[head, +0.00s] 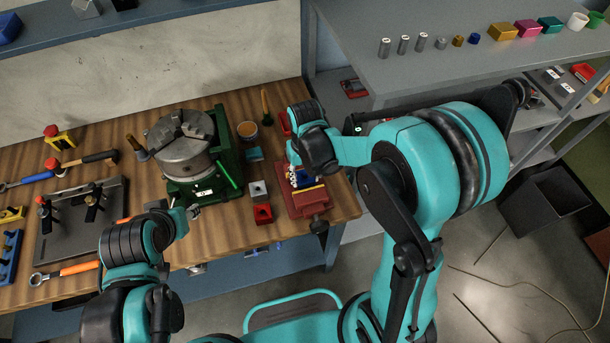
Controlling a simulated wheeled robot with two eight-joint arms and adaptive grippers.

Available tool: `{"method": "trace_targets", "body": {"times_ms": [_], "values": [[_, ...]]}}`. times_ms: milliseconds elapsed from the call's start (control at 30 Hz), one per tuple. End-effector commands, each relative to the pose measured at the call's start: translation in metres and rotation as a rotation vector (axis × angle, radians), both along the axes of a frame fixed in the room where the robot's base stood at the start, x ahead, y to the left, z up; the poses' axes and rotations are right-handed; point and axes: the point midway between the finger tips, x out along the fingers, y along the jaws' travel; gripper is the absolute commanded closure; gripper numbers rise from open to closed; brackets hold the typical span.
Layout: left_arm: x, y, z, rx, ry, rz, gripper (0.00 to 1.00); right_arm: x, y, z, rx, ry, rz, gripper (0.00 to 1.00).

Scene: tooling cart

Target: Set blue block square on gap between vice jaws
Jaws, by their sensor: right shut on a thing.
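The red vice (302,200) stands near the right end of the wooden bench. The blue block (310,178) shows at the vice's jaws, partly hidden by my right gripper. My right gripper (297,178) reaches down over the vice and is shut on the blue block. The gap between the jaws is mostly hidden, so I cannot tell whether the block touches the jaws or sits square. My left gripper (190,211) is by the bench's front edge, left of the vice, near the green chuck fixture; its fingers are too small to read.
A grey chuck on a green base (205,190) stands left of the vice. A grey block (259,190) and a red block (263,213) lie between them. A shelf (450,60) holds several small parts.

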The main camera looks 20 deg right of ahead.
Motion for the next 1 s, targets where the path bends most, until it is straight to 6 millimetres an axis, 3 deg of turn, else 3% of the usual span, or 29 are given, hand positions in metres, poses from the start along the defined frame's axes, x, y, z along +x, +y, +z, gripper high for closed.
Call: {"method": "trace_targets", "body": {"times_ms": [400, 433, 500, 733, 800, 1000], "values": [[0.0000, 0.0000, -0.0005, 0.000, 0.000, 0.000, 0.60, 0.0000, 0.0000, -0.0002, 0.000, 0.000, 0.000, 0.95], [0.0000, 0.0000, -0.0005, 0.000, 0.000, 0.000, 0.60, 0.0000, 0.0000, -0.0003, 0.000, 0.000, 0.000, 0.52], [0.0000, 0.0000, -0.0005, 0.000, 0.000, 0.000, 0.60, 0.0000, 0.0000, -0.0003, 0.000, 0.000, 0.000, 0.34], [0.0000, 0.0000, -0.0006, 0.000, 0.000, 0.000, 0.60, 0.0000, 0.0000, -0.0003, 0.000, 0.000, 0.000, 0.33], [0.0000, 0.0000, -0.0006, 0.000, 0.000, 0.000, 0.60, 0.0000, 0.0000, -0.0005, 0.000, 0.000, 0.000, 0.16], [0.0000, 0.0000, -0.0006, 0.000, 0.000, 0.000, 0.60, 0.0000, 0.0000, -0.0004, 0.000, 0.000, 0.000, 0.16]]}}
